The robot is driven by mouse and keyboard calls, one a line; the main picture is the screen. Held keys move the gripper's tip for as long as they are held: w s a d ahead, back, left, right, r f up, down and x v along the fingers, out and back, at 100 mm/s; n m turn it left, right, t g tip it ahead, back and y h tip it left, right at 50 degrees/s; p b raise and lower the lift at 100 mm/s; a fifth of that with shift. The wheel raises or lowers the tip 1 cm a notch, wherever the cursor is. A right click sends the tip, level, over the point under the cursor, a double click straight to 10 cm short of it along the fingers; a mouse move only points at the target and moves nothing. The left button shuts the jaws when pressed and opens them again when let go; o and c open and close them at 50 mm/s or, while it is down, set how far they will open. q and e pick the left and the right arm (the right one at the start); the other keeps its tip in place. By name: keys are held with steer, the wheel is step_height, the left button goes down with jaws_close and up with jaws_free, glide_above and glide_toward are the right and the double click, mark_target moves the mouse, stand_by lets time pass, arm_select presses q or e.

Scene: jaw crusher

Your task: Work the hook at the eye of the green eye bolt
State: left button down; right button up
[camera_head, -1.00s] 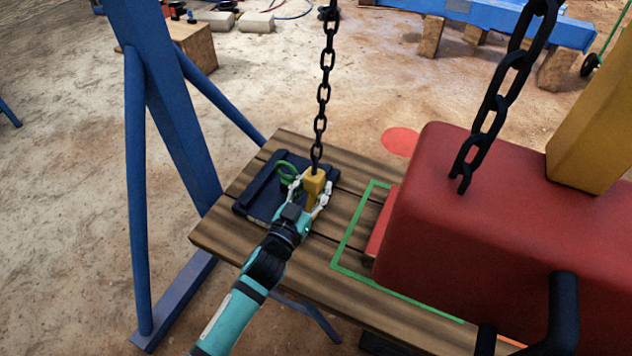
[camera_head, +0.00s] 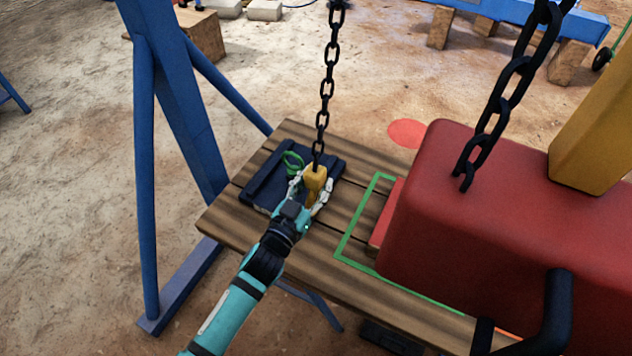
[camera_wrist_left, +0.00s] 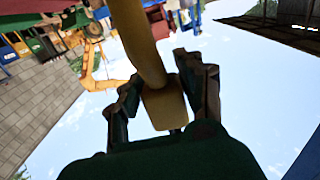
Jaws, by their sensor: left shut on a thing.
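The yellow hook block (camera_head: 315,180) hangs at the lower end of a black chain (camera_head: 325,95). My left gripper (camera_head: 311,194) is shut on the yellow block, one finger on each side. The left wrist view also shows the yellow piece (camera_wrist_left: 163,105) between the fingers (camera_wrist_left: 165,95). The green eye bolt (camera_head: 293,162) stands on a dark blue plate (camera_head: 265,185), just left of the hook block. The hook's tip is hidden in the head view, and I cannot tell whether it touches the eye. My right gripper is out of view.
The plate lies on a wooden plank table (camera_head: 225,218). A large red block (camera_head: 480,220) with a black chain fills the right, beside a green outline (camera_head: 345,245) on the planks. A blue frame post (camera_head: 175,100) stands at the left.

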arm_select(q)
steer(key=shift+w+a+r+p, duration=0.15)
steer(key=shift+w+a+p, duration=0.05)
steer(key=shift+a, duration=0.3)
steer(key=shift+w+a+r+p, duration=0.1)
steer(key=shift+w+a+p, duration=0.1)
steer(key=shift+a, duration=0.3)
steer(key=w+a+p, duration=0.1)
steer(key=w+a, duration=0.2)
steer(key=a, duration=0.6)
steer(key=shift+a+p, duration=0.25)
steer(key=shift+p, duration=0.05)
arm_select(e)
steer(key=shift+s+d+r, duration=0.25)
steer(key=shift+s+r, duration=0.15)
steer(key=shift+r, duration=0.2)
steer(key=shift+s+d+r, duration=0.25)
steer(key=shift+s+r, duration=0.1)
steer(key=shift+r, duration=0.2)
arm_select(q)
steer(key=shift+w, duration=0.25)
steer(key=x, duration=0.1)
steer(key=b+x, duration=0.1)
steer(key=x, duration=0.2)
steer(key=shift+d+f+b, duration=0.15)
steer(key=shift+f+b, duration=0.15)
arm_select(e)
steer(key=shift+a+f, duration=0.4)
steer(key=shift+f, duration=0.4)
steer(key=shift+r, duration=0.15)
